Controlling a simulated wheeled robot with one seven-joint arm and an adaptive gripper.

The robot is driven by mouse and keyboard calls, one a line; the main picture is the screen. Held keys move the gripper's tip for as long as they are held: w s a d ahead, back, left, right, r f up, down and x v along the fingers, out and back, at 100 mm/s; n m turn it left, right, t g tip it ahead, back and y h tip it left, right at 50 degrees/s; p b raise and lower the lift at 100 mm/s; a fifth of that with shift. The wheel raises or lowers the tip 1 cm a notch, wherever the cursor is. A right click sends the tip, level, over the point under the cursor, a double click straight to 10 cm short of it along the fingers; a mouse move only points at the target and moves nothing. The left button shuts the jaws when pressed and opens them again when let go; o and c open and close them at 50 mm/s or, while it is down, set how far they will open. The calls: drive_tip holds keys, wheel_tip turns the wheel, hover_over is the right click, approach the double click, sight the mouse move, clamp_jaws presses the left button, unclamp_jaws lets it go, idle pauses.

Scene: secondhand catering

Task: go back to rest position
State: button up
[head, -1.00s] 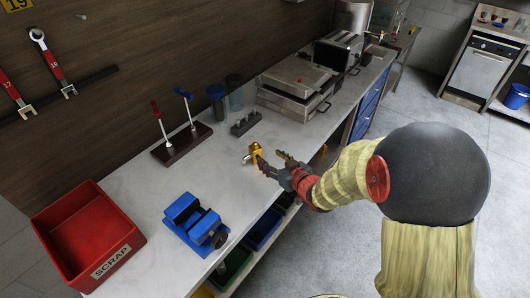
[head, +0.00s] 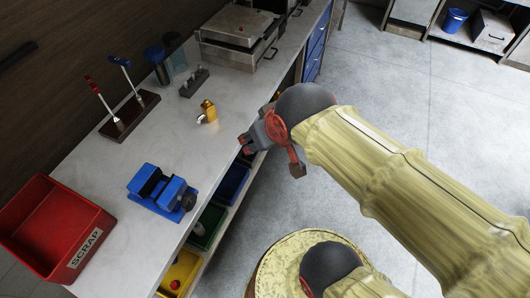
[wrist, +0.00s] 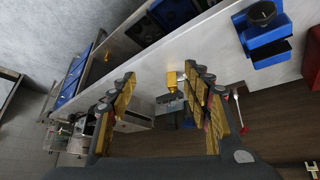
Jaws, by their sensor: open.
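My gripper (head: 268,150) is drawn back off the bench's front edge in the head view, seen partly from behind. In the wrist view my gripper (wrist: 160,98) shows its two fingers wide apart with nothing held between them. A small brass-coloured fitting with a silver end (head: 208,111) stands on the pale bench top (head: 165,150), apart from my gripper. In the wrist view the brass fitting (wrist: 172,79) appears beyond the fingers, between them.
A blue vise (head: 160,190) and a red scrap bin (head: 55,225) stand at the near left. A rack with red and blue handled tools (head: 130,115) and a metal press (head: 235,40) stand farther back. The floor to the right is clear.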

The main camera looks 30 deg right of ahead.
drive_tip(key=shift+g+y, duration=0.3)
drive_tip(key=shift+g, duration=0.2)
drive_tip(key=s, duration=0.1)
drive_tip(key=s+a, duration=0.1)
drive_tip(key=s, duration=0.1)
drive_tip(key=s+a, duration=0.1)
drive_tip(key=s, duration=0.1)
drive_tip(key=shift+r, duration=0.2)
idle(0.5)
